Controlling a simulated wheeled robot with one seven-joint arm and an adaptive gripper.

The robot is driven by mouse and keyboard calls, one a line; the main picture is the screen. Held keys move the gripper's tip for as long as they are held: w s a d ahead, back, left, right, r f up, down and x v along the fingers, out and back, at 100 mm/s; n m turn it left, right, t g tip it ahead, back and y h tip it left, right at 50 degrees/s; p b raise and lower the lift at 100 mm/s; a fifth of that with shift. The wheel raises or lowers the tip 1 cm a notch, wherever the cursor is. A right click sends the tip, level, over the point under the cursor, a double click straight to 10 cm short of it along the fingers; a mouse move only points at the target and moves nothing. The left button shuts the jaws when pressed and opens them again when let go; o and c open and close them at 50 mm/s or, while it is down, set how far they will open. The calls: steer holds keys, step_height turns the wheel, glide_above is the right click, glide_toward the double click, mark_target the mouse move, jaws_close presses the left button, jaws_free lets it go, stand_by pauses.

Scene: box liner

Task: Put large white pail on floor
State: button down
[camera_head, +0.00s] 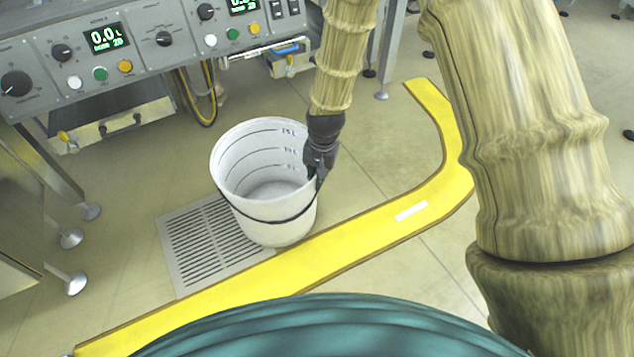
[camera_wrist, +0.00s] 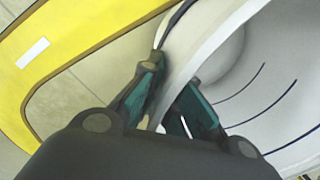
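The large white pail (camera_head: 237,180) is upright or nearly so in the head view, with its mouth up, dark level lines inside and a dark band or handle around its side. It overlaps a floor grate and a yellow stripe; I cannot tell for sure whether its base touches the floor. My gripper (camera_head: 317,172) is at the pail's right rim. In the wrist view my gripper (camera_wrist: 172,88) has one teal-padded finger outside the pail wall (camera_wrist: 215,45) and one inside, with the wall pinched between them. The fingertips are partly hidden in the head view.
A control panel (camera_head: 150,45) with knobs and displays stands at the back left, above cables and drawers. Metal feet (camera_head: 75,284) stand at the left. The grate (camera_head: 195,250) and yellow stripe (camera_head: 350,235) lie flat. Tiled floor right of the pail is open.

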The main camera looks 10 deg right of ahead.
steer(key=shift+f, duration=0.3)
steer(key=c, duration=1.6)
jaws_free()
steer(key=shift+c, duration=0.2)
step_height(320, 180, up, 12)
steer(key=d+p, duration=0.1)
steer(key=p, duration=0.6)
steer(key=shift+s, duration=0.25)
